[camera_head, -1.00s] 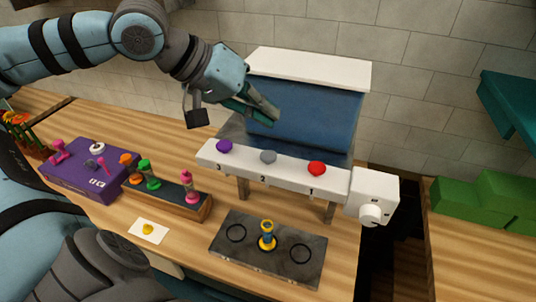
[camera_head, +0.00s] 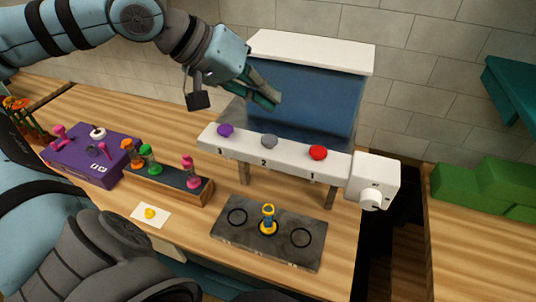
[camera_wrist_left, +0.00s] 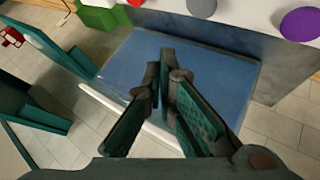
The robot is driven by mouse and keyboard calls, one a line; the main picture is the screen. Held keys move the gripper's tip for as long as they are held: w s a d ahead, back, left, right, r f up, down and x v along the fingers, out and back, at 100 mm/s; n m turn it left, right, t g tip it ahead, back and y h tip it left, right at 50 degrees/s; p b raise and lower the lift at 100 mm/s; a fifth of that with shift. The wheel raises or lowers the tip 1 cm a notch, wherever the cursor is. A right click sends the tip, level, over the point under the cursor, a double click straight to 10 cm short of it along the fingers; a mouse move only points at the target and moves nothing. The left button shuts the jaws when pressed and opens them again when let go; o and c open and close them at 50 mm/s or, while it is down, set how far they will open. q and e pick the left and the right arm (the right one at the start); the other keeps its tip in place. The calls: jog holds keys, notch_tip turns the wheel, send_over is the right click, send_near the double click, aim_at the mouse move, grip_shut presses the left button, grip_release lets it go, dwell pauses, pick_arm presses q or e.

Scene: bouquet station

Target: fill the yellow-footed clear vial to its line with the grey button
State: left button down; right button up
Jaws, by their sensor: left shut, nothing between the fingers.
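The yellow-footed vial (camera_head: 268,219) stands upright on the middle ring of the dark slab (camera_head: 226,230), below the dispenser. It looks blue inside; its line is too small to make out. The grey button (camera_head: 269,141) is in the middle of the white button bar (camera_head: 338,167), between the purple button (camera_head: 225,130) and the red button (camera_head: 318,152). The grey button also shows in the left wrist view (camera_wrist_left: 202,7). My left gripper (camera_head: 273,101) is shut and empty, raised above and behind the grey button, in front of the blue tank (camera_head: 320,100). My right gripper is not seen.
A white box with a knob (camera_head: 372,182) sits at the bar's right end. Green blocks (camera_head: 490,183) stand on the right counter.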

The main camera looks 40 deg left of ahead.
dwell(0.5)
pick_arm(q)
jog(key=r+n, duration=0.1)
jog(key=n, duration=0.4)
jog(key=d+r+n, duration=0.1)
jog(key=n, duration=0.5)
jog(key=s+r+n, duration=0.1)
jog(key=n, duration=0.4)
jog(key=shift+d+r+n+h, duration=0.2)
jog(key=shift+r+n+h, duration=0.2)
jog(key=shift+f, duration=0.1)
notch_tip(320, 180, down, 4)
jog(key=shift+d+r+g, duration=0.15)
jog(key=shift+r+g, duration=0.05)
jog(key=shift+g, duration=0.1)
jog(key=b, duration=0.4)
send_over(270, 142)
notch_tip(270, 142, down, 4)
jog(key=shift+f, duration=0.15)
jog(key=shift+f+b, duration=0.35)
jog(key=shift+f, duration=0.05)
